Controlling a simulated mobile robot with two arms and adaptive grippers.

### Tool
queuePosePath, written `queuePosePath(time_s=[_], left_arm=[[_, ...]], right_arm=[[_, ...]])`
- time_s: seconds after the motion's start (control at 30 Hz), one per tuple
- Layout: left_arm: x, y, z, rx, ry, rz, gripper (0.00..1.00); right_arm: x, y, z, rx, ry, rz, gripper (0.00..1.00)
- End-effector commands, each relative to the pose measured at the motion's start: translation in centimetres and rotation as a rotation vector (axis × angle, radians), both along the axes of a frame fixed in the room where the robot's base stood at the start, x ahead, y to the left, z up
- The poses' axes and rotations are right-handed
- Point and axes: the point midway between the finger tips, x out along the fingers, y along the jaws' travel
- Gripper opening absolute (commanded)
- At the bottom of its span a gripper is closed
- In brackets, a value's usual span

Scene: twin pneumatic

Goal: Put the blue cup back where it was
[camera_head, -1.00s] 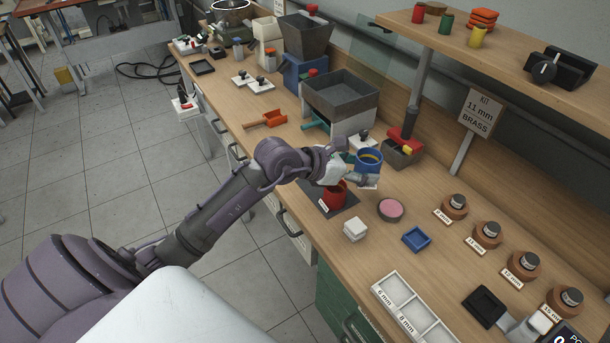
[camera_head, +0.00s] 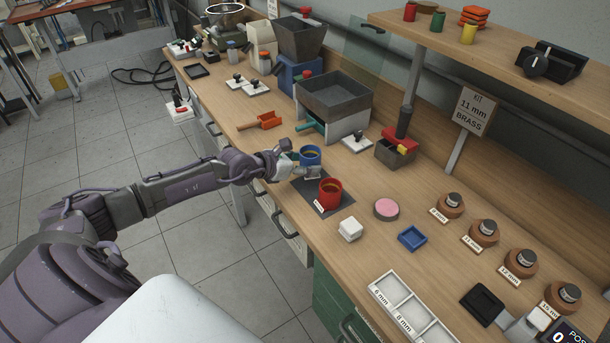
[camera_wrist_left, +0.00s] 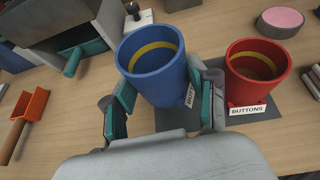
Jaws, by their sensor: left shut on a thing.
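The blue cup (camera_head: 310,156) has a yellow band inside and a small label. It also shows in the left wrist view (camera_wrist_left: 156,70), upright between the finger pads. My left gripper (camera_head: 296,166) is shut on the blue cup, its two teal-padded fingers (camera_wrist_left: 165,105) on either side of it. The cup is over or at the upper left part of a dark grey mat (camera_head: 337,209); I cannot tell whether it touches the mat. A red cup (camera_head: 330,193) labelled BUTTONS stands on the mat just right of the blue cup. My right gripper is not in view.
A white block (camera_head: 350,229), a pink round pad (camera_head: 386,209) and a blue tray (camera_head: 412,238) lie to the right of the mat. A grey hopper bin (camera_head: 334,95) and an orange scoop (camera_head: 262,121) stand farther back. Bare wood lies between the scoop and the mat.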

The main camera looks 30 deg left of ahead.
Motion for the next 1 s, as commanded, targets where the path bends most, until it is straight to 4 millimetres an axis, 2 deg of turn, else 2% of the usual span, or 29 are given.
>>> queuePosePath(time_s=[0.2,0.3,0.7,0.73,0.87,1.0], left_arm=[[0.0,0.1,-3.1,-0.001,0.001,0.002,0.2],[0.0,0.1,-3.9,0.0,0.0,0.001,0.2],[0.0,0.1,-4.4,-0.001,-0.001,0.0,0.2],[0.0,0.1,-4.3,-0.001,0.001,0.0,0.61],[-0.1,0.1,-4.3,-0.001,0.001,0.0,0.83],[-0.1,0.1,-4.3,-0.001,0.001,0.0,0.83]], right_arm=[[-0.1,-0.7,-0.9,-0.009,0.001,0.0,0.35],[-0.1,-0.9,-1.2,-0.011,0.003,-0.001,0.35],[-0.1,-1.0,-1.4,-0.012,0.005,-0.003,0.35],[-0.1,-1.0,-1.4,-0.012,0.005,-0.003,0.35],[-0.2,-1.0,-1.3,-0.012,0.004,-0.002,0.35],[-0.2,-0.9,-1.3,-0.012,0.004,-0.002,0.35]])
